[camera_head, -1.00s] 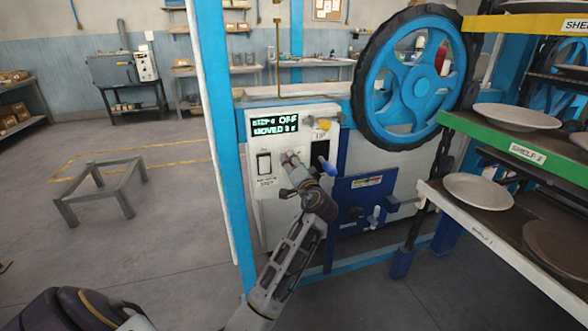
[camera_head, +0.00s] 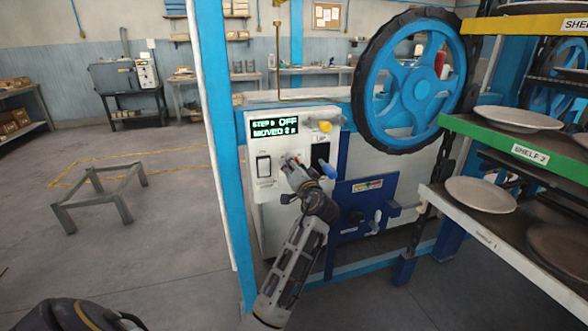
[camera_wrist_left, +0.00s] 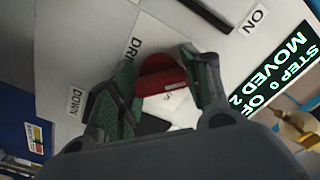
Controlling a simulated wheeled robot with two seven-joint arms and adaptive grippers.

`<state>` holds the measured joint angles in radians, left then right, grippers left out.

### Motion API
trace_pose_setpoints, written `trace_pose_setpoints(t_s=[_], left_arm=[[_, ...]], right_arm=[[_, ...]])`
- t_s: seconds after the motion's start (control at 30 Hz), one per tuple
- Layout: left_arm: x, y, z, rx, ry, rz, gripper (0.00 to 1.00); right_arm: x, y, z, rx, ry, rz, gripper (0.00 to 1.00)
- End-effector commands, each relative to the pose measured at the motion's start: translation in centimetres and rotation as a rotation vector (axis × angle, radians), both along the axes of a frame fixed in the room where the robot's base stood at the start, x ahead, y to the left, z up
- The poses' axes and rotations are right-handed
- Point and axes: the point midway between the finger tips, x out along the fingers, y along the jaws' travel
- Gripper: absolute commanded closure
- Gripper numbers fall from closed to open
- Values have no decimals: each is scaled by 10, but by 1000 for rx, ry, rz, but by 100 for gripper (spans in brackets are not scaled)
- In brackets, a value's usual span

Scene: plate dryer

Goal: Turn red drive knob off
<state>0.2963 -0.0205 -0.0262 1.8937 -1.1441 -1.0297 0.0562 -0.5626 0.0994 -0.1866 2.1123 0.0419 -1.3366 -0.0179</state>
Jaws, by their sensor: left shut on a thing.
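The red drive knob (camera_wrist_left: 162,76) sits on the white control panel (camera_head: 262,190), between the fingers of my left gripper (camera_wrist_left: 158,85). In the left wrist view the fingers are closed on either side of the knob. In the head view my left gripper (camera_head: 290,163) is at the panel and hides most of the knob. An "ON" label (camera_wrist_left: 255,18) shows in the left wrist view. My right gripper is not in view.
A large blue wheel (camera_head: 415,82) and plate shelves (camera_head: 500,148) stand further right.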

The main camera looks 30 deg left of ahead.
Motion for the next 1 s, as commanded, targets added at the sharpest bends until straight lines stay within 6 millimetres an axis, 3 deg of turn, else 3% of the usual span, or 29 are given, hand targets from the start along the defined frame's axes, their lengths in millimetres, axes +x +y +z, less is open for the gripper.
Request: trace_pose_setpoints(t_s=[0.17, 0.2, 0.33, 0.77, 1.0], left_arm=[[0, 0, -3, -5, 3, 1, 76], [0, 0, -3, -5, 3, 1, 48], [0, 0, -2, -4, 2, 1, 32], [0, 0, 1, -2, 0, 0, 30], [0, 0, 19, -2, -3, 1, 30]], right_arm=[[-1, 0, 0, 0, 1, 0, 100], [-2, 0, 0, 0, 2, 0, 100], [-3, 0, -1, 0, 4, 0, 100], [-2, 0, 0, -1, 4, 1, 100], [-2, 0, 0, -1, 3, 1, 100]])
